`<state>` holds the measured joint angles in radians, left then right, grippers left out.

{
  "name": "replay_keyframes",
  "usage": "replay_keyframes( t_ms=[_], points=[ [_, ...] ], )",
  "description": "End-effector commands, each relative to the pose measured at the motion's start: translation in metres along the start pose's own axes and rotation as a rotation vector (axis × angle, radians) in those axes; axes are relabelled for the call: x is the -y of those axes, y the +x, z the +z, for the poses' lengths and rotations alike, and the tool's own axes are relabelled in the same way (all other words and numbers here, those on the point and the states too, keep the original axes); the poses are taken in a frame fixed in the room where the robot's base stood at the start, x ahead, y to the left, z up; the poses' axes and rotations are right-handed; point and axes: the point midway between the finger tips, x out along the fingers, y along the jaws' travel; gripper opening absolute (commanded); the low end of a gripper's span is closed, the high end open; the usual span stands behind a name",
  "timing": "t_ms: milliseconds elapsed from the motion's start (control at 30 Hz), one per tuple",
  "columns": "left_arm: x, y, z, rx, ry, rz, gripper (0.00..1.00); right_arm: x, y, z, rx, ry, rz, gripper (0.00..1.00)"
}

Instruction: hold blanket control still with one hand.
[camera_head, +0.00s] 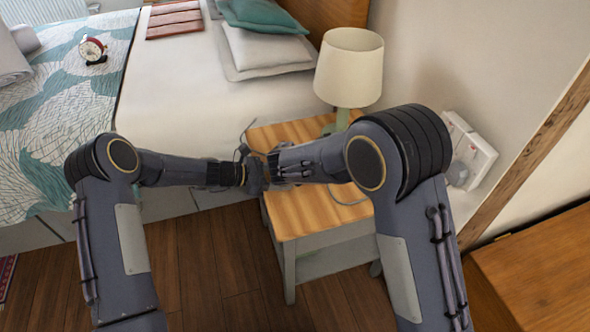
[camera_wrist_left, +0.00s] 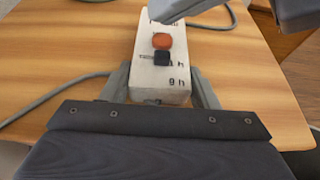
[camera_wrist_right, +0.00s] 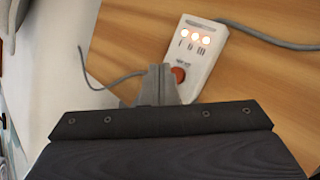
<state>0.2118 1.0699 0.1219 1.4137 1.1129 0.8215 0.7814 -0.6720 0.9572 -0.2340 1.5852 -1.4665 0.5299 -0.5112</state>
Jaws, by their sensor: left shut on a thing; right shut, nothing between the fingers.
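The blanket control (camera_wrist_left: 149,78) is a white box with an orange-red button and a dark switch. It lies on the wooden nightstand top; in the head view the grippers hide it. My left gripper (camera_wrist_left: 162,92) is shut on its near end, one finger along each side. In the right wrist view the control (camera_wrist_right: 207,52) shows several markings and three lit orange lamps. My right gripper (camera_wrist_right: 160,74) is shut and empty, its tips close beside the button (camera_wrist_right: 179,74); I cannot tell whether they touch it.
A grey cable (camera_wrist_left: 52,98) runs from the control across the nightstand (camera_head: 300,222). A lamp (camera_head: 348,70) stands at the nightstand's back. A white device (camera_head: 468,152) is at right.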

Motion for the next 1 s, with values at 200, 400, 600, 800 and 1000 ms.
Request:
replay_keyframes(
  t_ms=[200, 400, 600, 800, 1000],
  points=[
    [0.000, 0.000, 0.000, 0.000, 0.000, 0.000, 0.28, -0.011, -0.014, 0.011, 0.002, 0.004, 0.003, 0.00],
    [0.000, 0.000, 0.000, 0.000, 0.000, 0.000, 0.28, -0.021, -0.028, 0.021, 0.001, 0.003, 0.002, 0.00],
    [0.000, 0.000, 0.000, 0.000, 0.000, 0.000, 0.28, -0.025, -0.034, 0.025, 0.001, 0.001, 0.000, 0.00],
    [0.000, 0.000, 0.000, 0.000, 0.000, 0.000, 0.28, -0.025, -0.034, 0.025, 0.001, 0.001, 0.000, 0.00],
    [0.000, 0.000, 0.000, 0.000, 0.000, 0.000, 0.28, -0.025, -0.034, 0.025, 0.000, 0.001, 0.000, 0.00]
  ],
)
